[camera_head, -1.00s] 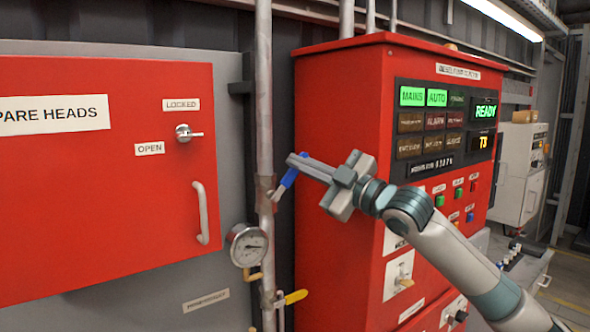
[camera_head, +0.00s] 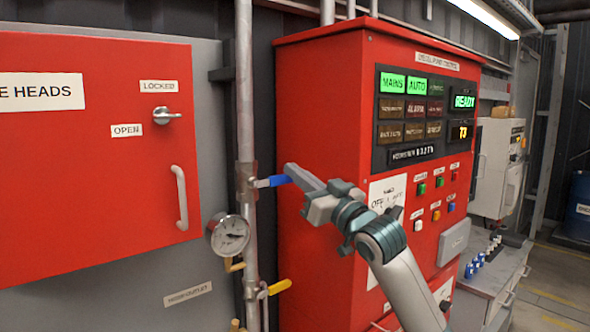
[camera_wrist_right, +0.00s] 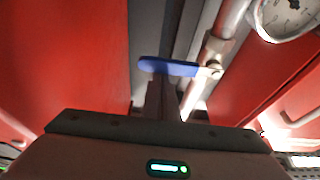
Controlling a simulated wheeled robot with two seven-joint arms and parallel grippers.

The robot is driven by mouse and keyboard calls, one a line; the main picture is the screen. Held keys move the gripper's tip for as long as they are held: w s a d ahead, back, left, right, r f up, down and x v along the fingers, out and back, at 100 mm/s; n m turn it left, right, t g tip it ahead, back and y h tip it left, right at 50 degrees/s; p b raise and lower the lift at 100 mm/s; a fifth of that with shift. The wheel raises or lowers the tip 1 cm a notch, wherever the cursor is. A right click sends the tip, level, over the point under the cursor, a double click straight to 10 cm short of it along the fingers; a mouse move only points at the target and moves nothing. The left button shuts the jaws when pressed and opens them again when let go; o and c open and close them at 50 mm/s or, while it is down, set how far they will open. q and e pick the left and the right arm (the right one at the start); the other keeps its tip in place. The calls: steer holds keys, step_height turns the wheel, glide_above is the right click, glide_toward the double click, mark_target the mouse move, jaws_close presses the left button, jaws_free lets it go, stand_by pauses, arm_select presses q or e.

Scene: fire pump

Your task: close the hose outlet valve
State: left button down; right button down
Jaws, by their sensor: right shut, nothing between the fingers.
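A vertical grey pipe (camera_head: 245,110) carries a valve with a blue lever (camera_head: 272,181), which now points right, roughly level. The blue lever also shows in the right wrist view (camera_wrist_right: 168,67), across the tips of my fingers. Lower on the pipe is a yellow lever (camera_head: 279,287), pointing right and slightly up. A label (camera_head: 188,293) left of it is too blurred to read surely. My right gripper (camera_head: 290,170) is shut and empty, its tips at the free end of the blue lever, touching or nearly so. My left gripper is out of view.
A pressure gauge (camera_head: 228,236) sits left of the pipe. A red spare heads cabinet (camera_head: 90,200) is on the left. The red pump control cabinet (camera_head: 320,110) stands close behind and right of my right gripper.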

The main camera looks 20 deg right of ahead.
steer(key=shift+f+m, duration=0.3)
steer(key=shift+m, duration=0.1)
steer(key=shift+r, duration=0.1)
